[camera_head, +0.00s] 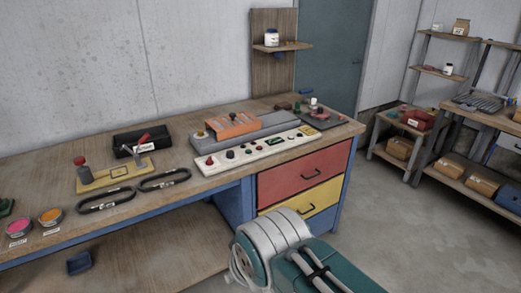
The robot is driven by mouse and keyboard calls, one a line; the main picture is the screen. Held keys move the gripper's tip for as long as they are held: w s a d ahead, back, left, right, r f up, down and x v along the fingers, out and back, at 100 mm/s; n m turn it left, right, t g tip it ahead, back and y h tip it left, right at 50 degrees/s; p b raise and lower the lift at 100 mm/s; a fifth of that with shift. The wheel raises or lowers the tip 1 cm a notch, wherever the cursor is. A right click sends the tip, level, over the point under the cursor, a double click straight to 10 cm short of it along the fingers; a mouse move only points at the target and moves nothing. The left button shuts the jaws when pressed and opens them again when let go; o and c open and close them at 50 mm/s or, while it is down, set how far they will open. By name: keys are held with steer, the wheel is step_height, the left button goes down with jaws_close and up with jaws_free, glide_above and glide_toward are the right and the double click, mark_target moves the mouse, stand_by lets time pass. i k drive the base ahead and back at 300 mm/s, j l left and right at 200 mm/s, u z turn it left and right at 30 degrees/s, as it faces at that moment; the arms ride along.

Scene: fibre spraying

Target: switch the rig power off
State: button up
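A long cream control panel (218,165) lies along the front of the workbench, below a grey rig bed (262,133) with an orange carriage (236,127). The panel carries a red control (209,160) at its left end, a dark knob (230,154), a green element (275,141) and several small controls toward the right. The labels are too small to read, so I cannot tell which control is the rig power or its setting. My gripper is not in view; a teal and white part of my own body shows at the bottom, apart from the panel.
The wooden workbench (215,198) has red and yellow drawers (305,174) at right. A black tray (127,142), a yellow-based fixture (105,180), black loops (105,201) and colored pots (50,216) stand at left. Open floor (400,235) lies at right, before shelves (428,140).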

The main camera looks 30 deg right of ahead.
mark_target(209, 162)
steer(key=i+l, duration=0.9)
steer(key=i, duration=0.25)
